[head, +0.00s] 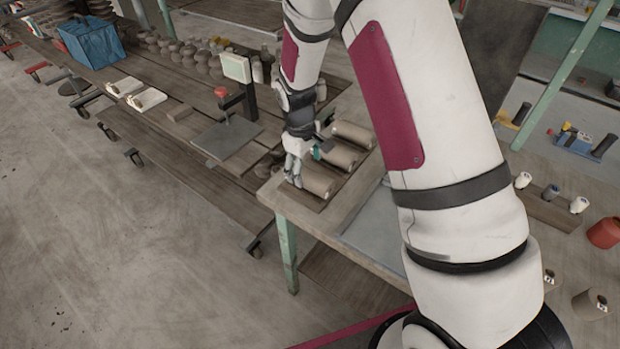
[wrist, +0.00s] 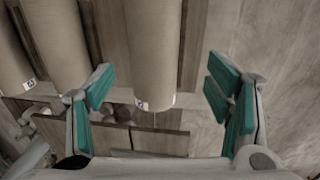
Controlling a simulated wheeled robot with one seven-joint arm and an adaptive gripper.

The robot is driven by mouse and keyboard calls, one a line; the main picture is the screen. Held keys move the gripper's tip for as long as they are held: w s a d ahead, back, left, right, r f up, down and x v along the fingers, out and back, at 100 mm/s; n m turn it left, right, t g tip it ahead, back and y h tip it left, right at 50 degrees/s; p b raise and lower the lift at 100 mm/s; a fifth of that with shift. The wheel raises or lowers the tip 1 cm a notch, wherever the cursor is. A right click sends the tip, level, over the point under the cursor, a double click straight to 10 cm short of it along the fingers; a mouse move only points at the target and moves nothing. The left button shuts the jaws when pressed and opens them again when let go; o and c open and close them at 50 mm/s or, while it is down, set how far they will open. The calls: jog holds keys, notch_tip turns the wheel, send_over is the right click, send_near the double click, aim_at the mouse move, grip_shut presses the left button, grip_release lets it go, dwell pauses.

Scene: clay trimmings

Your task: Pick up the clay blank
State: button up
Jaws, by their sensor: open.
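Several tan-brown clay cylinders lie side by side at the corner of the wooden table. The nearest clay blank (head: 321,181) is at my gripper (head: 294,174). In the wrist view this blank (wrist: 154,50) runs down the middle, its labelled end lying between the two teal-padded fingers of my open gripper (wrist: 160,88). A gap shows on both sides, and neither finger visibly touches it. A second blank (head: 342,155) and a third (head: 353,134) lie behind it in the head view. Two others show at the left of the wrist view, one nearer (wrist: 57,45).
The table (head: 283,205) has a grey sheet (head: 378,230) to the right of the blanks. A flat-plated stand with a red knob (head: 222,92) is on the long bench at left. Open floor (head: 110,250) lies at lower left.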

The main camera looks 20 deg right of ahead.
aim_at(309, 173)
jog(key=shift+w+d+f+p, duration=0.15)
jog(key=shift+d+f, duration=0.05)
jog(key=shift+f, duration=0.7)
jog(key=shift+w+d+f+p, duration=0.15)
jog(key=shift+d+f+p, duration=0.05)
jog(key=shift+f, duration=0.65)
jog(key=shift+w+d+f+p, duration=0.15)
jog(key=shift+d+f, duration=0.05)
jog(key=shift+f, duration=0.7)
grip_shut()
